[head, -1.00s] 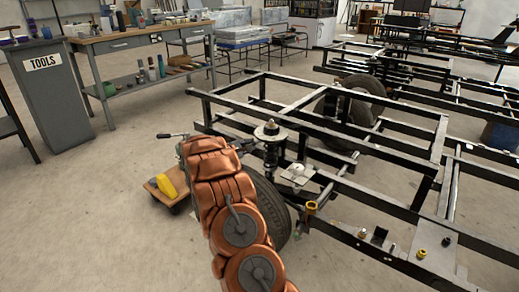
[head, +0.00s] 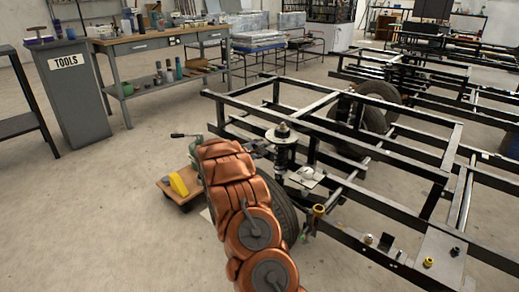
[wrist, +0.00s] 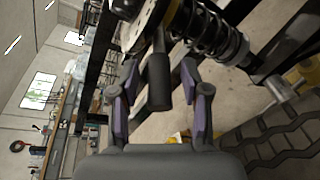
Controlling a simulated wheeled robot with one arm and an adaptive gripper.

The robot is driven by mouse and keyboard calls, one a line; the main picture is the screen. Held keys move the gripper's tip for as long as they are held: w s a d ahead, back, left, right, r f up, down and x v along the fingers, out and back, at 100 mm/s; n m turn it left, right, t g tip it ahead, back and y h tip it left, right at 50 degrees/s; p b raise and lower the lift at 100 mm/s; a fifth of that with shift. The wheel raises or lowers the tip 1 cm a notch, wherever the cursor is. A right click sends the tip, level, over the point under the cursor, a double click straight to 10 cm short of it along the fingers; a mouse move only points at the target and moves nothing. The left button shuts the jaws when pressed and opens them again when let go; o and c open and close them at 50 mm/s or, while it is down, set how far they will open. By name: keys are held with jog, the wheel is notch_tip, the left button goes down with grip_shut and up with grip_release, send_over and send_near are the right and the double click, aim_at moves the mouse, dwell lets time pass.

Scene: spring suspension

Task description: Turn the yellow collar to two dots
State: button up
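The suspension strut (head: 284,150) stands upright at the near side of the black frame, behind the tyre. In the wrist view its dark coil spring (wrist: 215,38) runs across the top right. A yellow band (wrist: 173,12) shows at the spring's upper left end; it looks like the collar, but its dots cannot be made out. My gripper (wrist: 158,100) is open, its purple-padded fingers spread. A dark cylindrical handle (wrist: 158,78) shows between the fingers with gaps on both sides.
The tyre (head: 282,207) stands beside my arm and also shows in the wrist view (wrist: 275,140). A low cart (head: 167,190) carries a yellow wedge (head: 179,184). Frame rails (head: 400,205) block the right. Floor at left is clear.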

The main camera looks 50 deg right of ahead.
jog(key=v, duration=1.2)
dwell(0.6)
